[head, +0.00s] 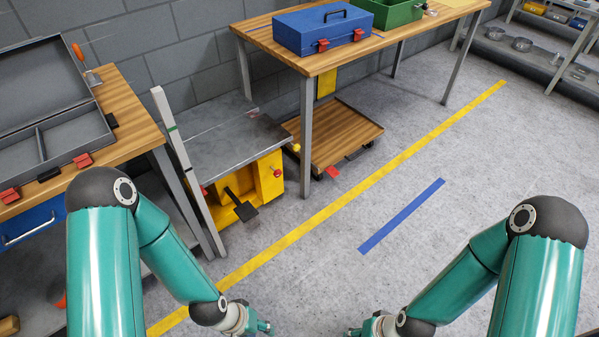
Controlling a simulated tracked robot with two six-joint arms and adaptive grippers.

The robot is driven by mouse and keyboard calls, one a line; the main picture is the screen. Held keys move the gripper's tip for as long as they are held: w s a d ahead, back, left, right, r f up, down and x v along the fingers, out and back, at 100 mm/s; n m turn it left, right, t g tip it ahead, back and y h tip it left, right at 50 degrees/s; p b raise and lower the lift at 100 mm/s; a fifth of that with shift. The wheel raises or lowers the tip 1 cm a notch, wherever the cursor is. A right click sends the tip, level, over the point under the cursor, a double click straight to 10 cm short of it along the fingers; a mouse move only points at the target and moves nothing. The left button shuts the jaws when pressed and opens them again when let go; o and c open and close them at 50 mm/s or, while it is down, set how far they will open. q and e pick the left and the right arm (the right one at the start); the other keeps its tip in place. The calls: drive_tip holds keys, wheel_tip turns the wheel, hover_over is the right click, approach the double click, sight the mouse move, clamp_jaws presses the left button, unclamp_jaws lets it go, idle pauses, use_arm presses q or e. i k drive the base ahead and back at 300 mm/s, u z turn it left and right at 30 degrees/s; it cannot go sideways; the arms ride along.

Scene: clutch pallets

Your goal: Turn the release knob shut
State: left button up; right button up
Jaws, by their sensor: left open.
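A yellow lift unit (262,186) with a grey top plate (215,142) stands on the floor between the two workbenches. A small red knob (277,173) sits on its yellow front. It may be the release knob, and its turned position is too small to tell. A black foot pedal (245,211) sticks out below it. My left gripper (265,327) is open at the bottom edge, on the floor side of the yellow line and well apart from the knob. My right gripper (354,332) is at the bottom edge, mostly cut off; its fingers cannot be made out.
A wooden dolly (335,138) stands right of the lift unit, under a bench (290,58) carrying a blue toolbox (322,27). An upright grey post (185,165) stands at the unit's left. A left bench (130,110) holds an open grey case. The floor ahead is clear.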

sight(278, 172)
drive_tip(key=z, duration=0.95)
drive_tip(key=i, duration=2.25)
drive_tip(key=u, duration=1.25)
drive_tip(key=k, duration=0.9)
drive_tip(key=u, duration=0.25)
drive_tip(key=i, duration=0.35)
drive_tip(key=z, duration=0.05)
